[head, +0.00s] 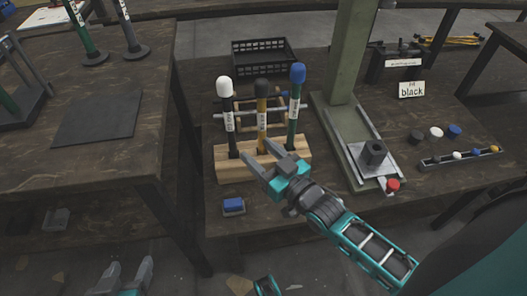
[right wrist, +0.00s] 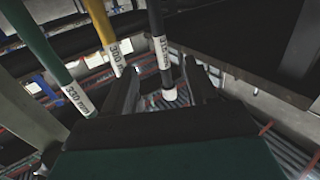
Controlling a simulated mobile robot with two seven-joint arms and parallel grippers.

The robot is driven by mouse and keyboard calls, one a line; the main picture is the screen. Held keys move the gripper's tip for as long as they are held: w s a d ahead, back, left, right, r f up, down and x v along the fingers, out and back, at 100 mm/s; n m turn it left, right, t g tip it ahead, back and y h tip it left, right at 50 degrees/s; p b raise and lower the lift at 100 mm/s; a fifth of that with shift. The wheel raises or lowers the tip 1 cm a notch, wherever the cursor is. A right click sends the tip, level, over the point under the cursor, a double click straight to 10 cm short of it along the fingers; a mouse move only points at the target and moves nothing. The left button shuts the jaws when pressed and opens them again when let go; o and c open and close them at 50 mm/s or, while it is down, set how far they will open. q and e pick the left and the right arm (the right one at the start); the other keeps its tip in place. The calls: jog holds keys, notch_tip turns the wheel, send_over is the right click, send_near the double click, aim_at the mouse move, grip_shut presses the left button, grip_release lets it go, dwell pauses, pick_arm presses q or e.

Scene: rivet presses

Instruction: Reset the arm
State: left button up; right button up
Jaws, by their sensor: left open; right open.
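My right gripper (head: 257,150) is open in the head view, its fingertips at the front of a wooden block (head: 235,172). Three upright rods stand in the block: a black rod (head: 230,135) with a white cap, a yellow rod (head: 262,118) with a dark top, and a green rod (head: 294,115) with a blue cap. In the right wrist view, the black rod (right wrist: 157,40) shows between the open fingers (right wrist: 158,90); whether it lies between them or beyond is unclear. Labels there read 330, 300 and 315 mm. My left gripper (head: 128,270) is open and empty at the bottom left.
A green press (head: 345,60) with a red button (head: 393,185) stands right of the block. A tray of small caps (head: 460,162), loose caps (head: 436,132) and a sign reading "black" (head: 411,90) lie further right. A blue piece (head: 233,205) sits in front; a black crate (head: 263,57) stands behind.

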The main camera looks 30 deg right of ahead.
jog(key=shift+s+d, duration=0.1)
jog(key=shift+s, duration=0.3)
pick_arm(q)
jog(key=shift+s+a+f, duration=0.1)
jog(key=shift+s, duration=0.05)
pick_arm(e)
jog(key=s+a+f+g+h, duration=0.1)
jog(key=s+a+f+g, duration=0.4)
jog(key=s, duration=0.4)
pick_arm(q)
notch_tip(320, 180, up, 11)
jog(key=s+a+y+p, duration=0.1)
jog(key=a+p, duration=0.2)
jog(key=p, duration=1.2)
jog(key=shift+s, duration=0.2)
pick_arm(e)
jog(key=s+d+r+g+h, duration=0.1)
jog(key=s+d+r, duration=0.1)
jog(key=r, duration=0.7)
jog(key=shift+d+g, duration=0.3)
jog(key=shift+d, duration=0.5)
pick_arm(q)
jog(key=shift+f, duration=0.15)
pick_arm(e)
jog(key=shift+s, duration=0.1)
